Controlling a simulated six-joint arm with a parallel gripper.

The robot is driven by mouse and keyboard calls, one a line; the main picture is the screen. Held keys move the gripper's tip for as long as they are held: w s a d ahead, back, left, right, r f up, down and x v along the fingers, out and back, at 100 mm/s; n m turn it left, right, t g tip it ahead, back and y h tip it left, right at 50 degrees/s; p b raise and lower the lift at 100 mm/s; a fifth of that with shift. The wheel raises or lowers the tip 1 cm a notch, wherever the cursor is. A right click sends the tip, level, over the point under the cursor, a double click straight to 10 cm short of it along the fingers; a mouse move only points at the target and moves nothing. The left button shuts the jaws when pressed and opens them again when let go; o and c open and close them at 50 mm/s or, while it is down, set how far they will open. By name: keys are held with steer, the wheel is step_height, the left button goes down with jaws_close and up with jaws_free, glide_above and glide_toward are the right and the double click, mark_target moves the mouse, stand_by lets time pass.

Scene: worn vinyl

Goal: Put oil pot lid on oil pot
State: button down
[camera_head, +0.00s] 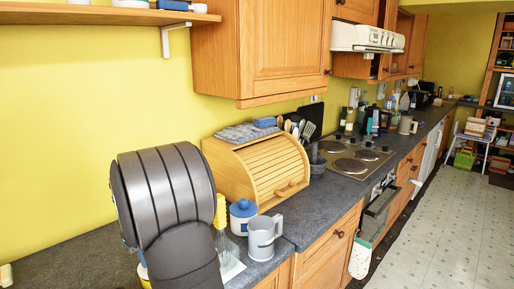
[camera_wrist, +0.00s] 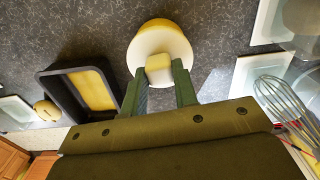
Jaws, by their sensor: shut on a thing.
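In the wrist view, the two green fingers of my gripper (camera_wrist: 159,82) are shut on a small cream block-shaped knob (camera_wrist: 158,68), which looks like the knob of the oil pot lid. A round white piece (camera_wrist: 163,48) lies behind the knob, with a pale yellow round part (camera_wrist: 154,27) showing beyond it. I cannot tell where lid ends and pot begins, or whether they touch. In the head view my dark arm hides my gripper and most of the counter near it.
The wrist view shows a black tray (camera_wrist: 48,86) holding a yellow block, a whisk (camera_wrist: 285,98) and a white square dish (camera_wrist: 268,22). In the head view, a grey mug (camera_head: 263,238), a blue-and-white jar (camera_head: 242,218) and a wooden bread bin (camera_head: 262,168) stand right of my arm.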

steer(key=shift+f, duration=0.6)
stand_by(0.3)
steer(key=c, duration=1.1)
jaws_free()
steer(key=shift+o, duration=0.2)
steer(key=shift+r, duration=0.15)
steer(key=shift+r, duration=3.85)
step_height(320, 180, up, 18)
steer(key=shift+f, duration=0.25)
